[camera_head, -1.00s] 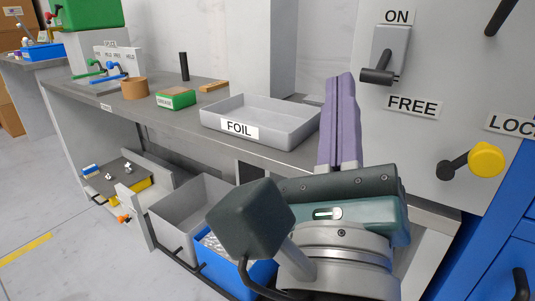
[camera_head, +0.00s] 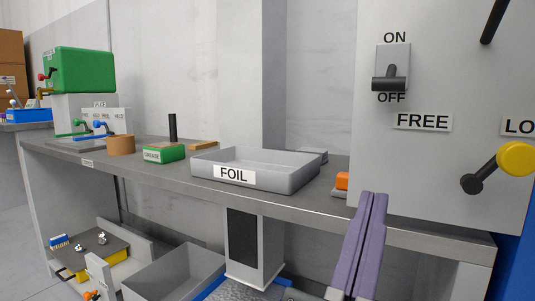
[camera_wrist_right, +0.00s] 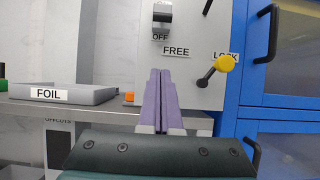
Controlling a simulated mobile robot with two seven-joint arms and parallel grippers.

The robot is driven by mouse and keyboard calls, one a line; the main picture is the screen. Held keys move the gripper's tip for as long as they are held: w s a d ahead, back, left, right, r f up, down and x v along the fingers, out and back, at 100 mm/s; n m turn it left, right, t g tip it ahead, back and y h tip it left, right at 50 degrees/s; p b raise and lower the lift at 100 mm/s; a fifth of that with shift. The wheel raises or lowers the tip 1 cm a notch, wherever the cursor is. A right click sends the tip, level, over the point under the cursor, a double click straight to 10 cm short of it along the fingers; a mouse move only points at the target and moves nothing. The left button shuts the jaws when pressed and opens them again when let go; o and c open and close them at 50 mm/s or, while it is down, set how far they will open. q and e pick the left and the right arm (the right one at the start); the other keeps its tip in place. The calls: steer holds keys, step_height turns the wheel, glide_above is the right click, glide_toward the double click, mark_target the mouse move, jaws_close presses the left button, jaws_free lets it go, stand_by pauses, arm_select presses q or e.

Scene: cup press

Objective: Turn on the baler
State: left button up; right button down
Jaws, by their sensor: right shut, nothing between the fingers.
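The grey ON/OFF switch (camera_head: 391,68) is on the light grey panel (camera_head: 440,165) at the upper right of the head view. Its dark lever points down near the OFF label. My right gripper (camera_head: 374,200) is shut and empty, with purple fingers pointing up. It is below the switch and apart from it, in front of the bench edge in the picture. In the right wrist view its fingers (camera_wrist_right: 160,80) show together at the centre. My left gripper is out of view.
A lever with a yellow knob (camera_head: 515,159) sticks out between the FREE and LOCK labels. A grey FOIL tray (camera_head: 255,172) stands on the bench. A green GREASE box (camera_head: 163,153) and brown roll (camera_head: 121,145) are farther left. A blue cabinet (camera_wrist_right: 283,85) stands right.

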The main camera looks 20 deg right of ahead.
mark_target(391, 75)
steer(key=w+d+r+p, duration=0.3)
steer(key=w+d+r, duration=0.1)
steer(key=r, duration=0.4)
steer(key=shift+w+d+r, duration=0.2)
steer(key=shift+w+d, duration=0.15)
steer(key=shift+d, duration=0.35)
steer(key=shift+p, duration=0.3)
